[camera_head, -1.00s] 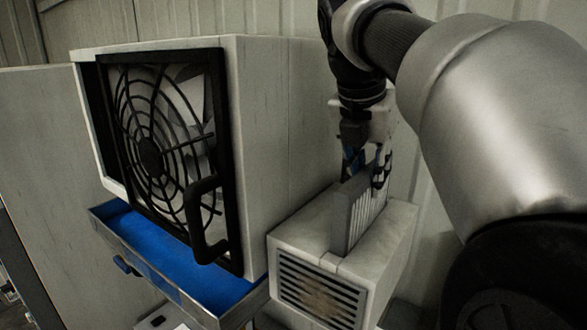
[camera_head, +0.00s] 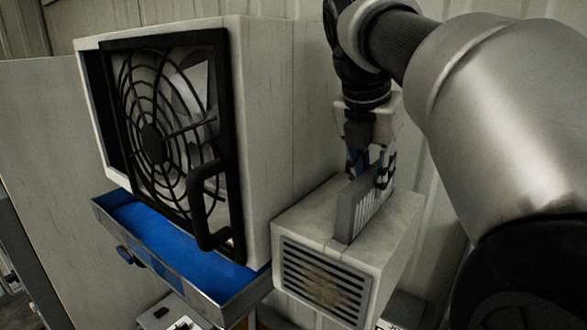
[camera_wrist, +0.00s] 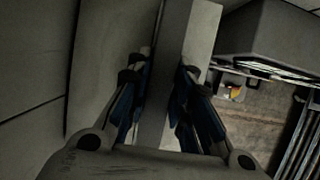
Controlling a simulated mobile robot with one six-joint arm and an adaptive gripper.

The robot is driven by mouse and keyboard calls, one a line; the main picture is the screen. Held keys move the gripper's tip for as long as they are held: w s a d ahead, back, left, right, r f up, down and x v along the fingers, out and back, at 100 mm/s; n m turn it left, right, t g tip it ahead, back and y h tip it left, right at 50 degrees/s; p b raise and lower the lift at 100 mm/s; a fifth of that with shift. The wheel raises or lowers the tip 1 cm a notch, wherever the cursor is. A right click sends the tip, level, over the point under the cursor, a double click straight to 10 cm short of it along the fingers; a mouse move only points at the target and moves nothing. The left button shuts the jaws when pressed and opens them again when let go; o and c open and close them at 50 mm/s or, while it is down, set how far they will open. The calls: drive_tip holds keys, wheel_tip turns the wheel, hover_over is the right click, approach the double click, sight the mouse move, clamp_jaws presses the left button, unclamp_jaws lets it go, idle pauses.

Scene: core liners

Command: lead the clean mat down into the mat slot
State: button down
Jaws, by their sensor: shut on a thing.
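The clean mat is a grey ribbed panel (camera_head: 357,208), held upright with its lower part down in the slot on top of the pale box (camera_head: 300,222). My gripper (camera_head: 371,175) points down over the box and is shut on the mat's upper edge. In the wrist view the mat (camera_wrist: 182,70) runs as a grey strip between the two fingers (camera_wrist: 160,105). The slot itself is mostly hidden by the mat, and I cannot tell how deep the mat sits beyond the visible part.
A large cabinet with a black fan grille (camera_head: 165,140) and handle stands close on the left. Under it is an open blue-lined drawer (camera_head: 185,258). A ribbed wall is behind. The pale box has a slatted vent (camera_head: 322,283) at its front.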

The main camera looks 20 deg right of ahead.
drive_tip(key=shift+f+b, duration=0.6)
drive_tip(key=shift+f, duration=0.35)
drive_tip(key=c, duration=1.3)
unclamp_jaws()
drive_tip(key=shift+c, duration=0.2)
drive_tip(key=v, duration=1.2)
